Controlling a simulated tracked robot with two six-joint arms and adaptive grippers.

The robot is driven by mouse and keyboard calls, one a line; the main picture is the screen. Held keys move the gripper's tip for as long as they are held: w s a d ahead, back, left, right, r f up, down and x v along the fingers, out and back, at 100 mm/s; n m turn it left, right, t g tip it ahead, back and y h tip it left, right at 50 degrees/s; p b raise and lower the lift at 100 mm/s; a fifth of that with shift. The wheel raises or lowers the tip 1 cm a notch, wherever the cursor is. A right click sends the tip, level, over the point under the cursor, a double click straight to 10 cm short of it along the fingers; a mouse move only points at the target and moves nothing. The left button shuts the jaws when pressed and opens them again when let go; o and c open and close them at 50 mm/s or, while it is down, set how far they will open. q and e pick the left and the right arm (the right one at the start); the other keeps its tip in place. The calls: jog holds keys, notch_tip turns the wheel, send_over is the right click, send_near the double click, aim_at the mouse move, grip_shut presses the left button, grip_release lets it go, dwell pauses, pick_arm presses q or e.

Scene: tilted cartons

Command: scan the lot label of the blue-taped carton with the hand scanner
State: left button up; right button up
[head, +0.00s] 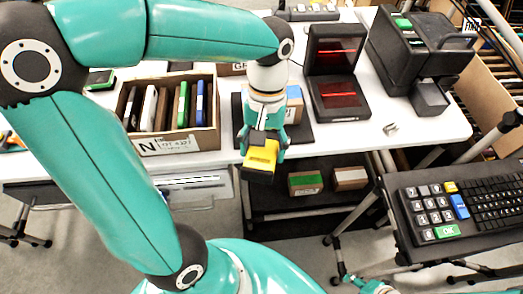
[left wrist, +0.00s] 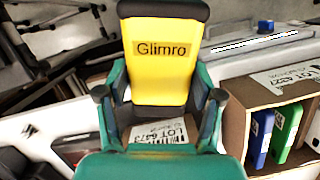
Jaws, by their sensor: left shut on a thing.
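My left gripper (head: 262,147) is shut on a yellow-and-black hand scanner (head: 262,157), held over the table's front edge. In the left wrist view the scanner (left wrist: 160,60) reads "Glimro" and sits between the fingers (left wrist: 159,95). A carton with blue on top (head: 294,94) stands on a dark plate (head: 304,132) behind the gripper, which partly hides it. In the left wrist view, a white lot label (left wrist: 168,132) reading about "LOT 6473" shows on a carton beyond the fingers, partly covered.
An open carton (head: 178,145) of folders, marked "N", stands left of the gripper. A dark device with red lines (head: 335,92) and a black printer (head: 420,55) stand to the right. A green-topped carton (head: 305,183) and another carton (head: 350,178) lie on a low shelf. A keypad (head: 440,212) is at right.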

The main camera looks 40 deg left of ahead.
pick_arm(q)
jog(key=shift+r, duration=0.15)
jog(key=p+v, duration=0.3)
jog(key=s+p+v, duration=0.1)
jog(key=shift+w+d+r+p, duration=0.1)
jog(key=shift+d+r+p, duration=0.15)
jog(key=shift+r+p, duration=0.15)
jog(key=shift+w+f, duration=0.1)
